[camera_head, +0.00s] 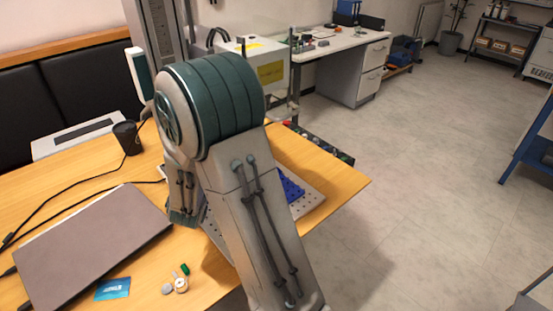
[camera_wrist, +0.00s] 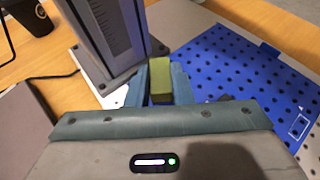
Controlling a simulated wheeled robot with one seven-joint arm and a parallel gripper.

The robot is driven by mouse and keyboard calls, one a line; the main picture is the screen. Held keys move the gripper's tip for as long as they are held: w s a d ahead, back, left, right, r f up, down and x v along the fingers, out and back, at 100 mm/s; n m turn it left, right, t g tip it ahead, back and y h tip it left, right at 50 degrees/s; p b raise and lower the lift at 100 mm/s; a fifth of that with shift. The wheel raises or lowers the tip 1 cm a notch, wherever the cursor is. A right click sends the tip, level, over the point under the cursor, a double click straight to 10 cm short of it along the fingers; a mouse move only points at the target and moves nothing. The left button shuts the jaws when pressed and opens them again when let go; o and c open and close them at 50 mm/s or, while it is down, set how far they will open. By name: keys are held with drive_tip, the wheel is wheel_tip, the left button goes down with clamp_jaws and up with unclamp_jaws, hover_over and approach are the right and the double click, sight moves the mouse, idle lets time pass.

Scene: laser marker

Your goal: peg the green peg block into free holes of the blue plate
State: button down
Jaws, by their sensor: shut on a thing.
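The green peg block (camera_wrist: 160,75) is an olive-green block held upright between the two blue-grey fingers of my gripper (camera_wrist: 160,83) in the wrist view. My gripper is shut on it. The blue plate (camera_wrist: 245,75) with rows of dark holes lies to the right of the gripper in the wrist view. My fingers and the block are just left of its left edge. How high the block is above the surface I cannot tell. In the head view my arm hides the gripper and the block, and only a part of the blue plate (camera_head: 291,188) shows.
A grey column on a dark base (camera_wrist: 105,40) stands close left of my gripper. A perforated grey board (camera_head: 308,201) lies beside the blue plate near the table's right edge. A laptop (camera_head: 90,245), a black cup (camera_head: 127,137) and cables lie on the left of the wooden table.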

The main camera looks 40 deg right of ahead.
drive_tip(key=s+d+m+g+h, duration=0.1)
drive_tip(key=d+m, duration=0.1)
drive_tip(key=d, duration=0.2)
drive_tip(key=s+d+m+g+h, duration=0.1)
drive_tip(key=d+m+g+h, duration=0.1)
drive_tip(key=d, duration=0.3)
drive_tip(key=s+d+m+g+h, duration=0.1)
drive_tip(key=d+m+g+h, duration=0.1)
drive_tip(key=d, duration=0.3)
drive_tip(key=shift+s+f, duration=0.1)
drive_tip(key=shift+s, duration=0.25)
drive_tip(key=s+d+m+g+h, duration=0.1)
drive_tip(key=s+d+m+g, duration=0.35)
drive_tip(key=d, duration=0.25)
drive_tip(key=shift+g, duration=0.25)
drive_tip(key=shift+f+b, duration=2.05)
drive_tip(key=shift+f, duration=0.75)
drive_tip(key=shift+a+f+b, duration=0.1)
drive_tip(key=shift+f+b, duration=0.45)
drive_tip(key=c, duration=1.2)
unclamp_jaws()
drive_tip(key=p+v, duration=0.1)
drive_tip(key=v, duration=1.3)
drive_tip(key=shift+f, duration=0.2)
